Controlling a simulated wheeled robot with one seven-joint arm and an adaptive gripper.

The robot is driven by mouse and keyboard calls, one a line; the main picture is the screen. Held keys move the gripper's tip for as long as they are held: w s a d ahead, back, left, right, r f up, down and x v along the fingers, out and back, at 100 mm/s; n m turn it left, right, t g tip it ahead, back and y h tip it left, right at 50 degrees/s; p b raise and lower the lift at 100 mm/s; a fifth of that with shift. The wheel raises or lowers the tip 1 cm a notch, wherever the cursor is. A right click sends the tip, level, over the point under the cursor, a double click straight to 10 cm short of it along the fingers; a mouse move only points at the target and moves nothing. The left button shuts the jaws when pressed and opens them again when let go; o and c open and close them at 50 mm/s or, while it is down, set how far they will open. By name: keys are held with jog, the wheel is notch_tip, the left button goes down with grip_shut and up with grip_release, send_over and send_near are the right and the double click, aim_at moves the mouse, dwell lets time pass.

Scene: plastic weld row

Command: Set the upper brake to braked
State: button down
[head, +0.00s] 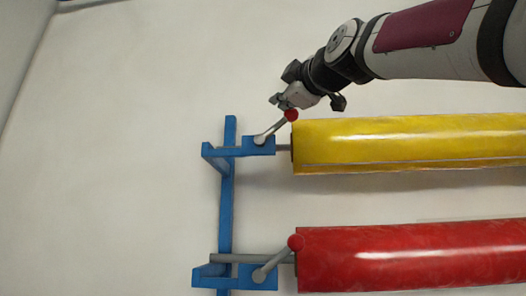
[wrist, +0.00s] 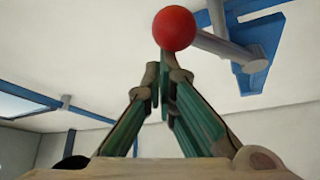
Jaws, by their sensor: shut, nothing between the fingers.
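The upper brake is a grey lever (head: 272,130) with a red ball knob (head: 291,115), mounted on a blue bracket (head: 259,146) left of the yellow roll. The lever slants up to the right. My gripper (head: 281,102) is shut and empty, just above and left of the knob in the head view. In the wrist view the red knob (wrist: 174,28) is just beyond the closed fingertips (wrist: 163,72), with its lever (wrist: 222,46) running right to the blue bracket (wrist: 256,45). I cannot tell whether the fingers touch the knob.
The yellow roll (head: 410,143) lies right of the upper bracket. Below it is a red roll (head: 410,256) with its own lever (head: 276,261) and red knob (head: 296,242). A blue upright (head: 227,200) joins the brackets. The pale wall at left is clear.

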jog(key=shift+d, duration=0.15)
jog(key=v, duration=1.2)
dwell(0.5)
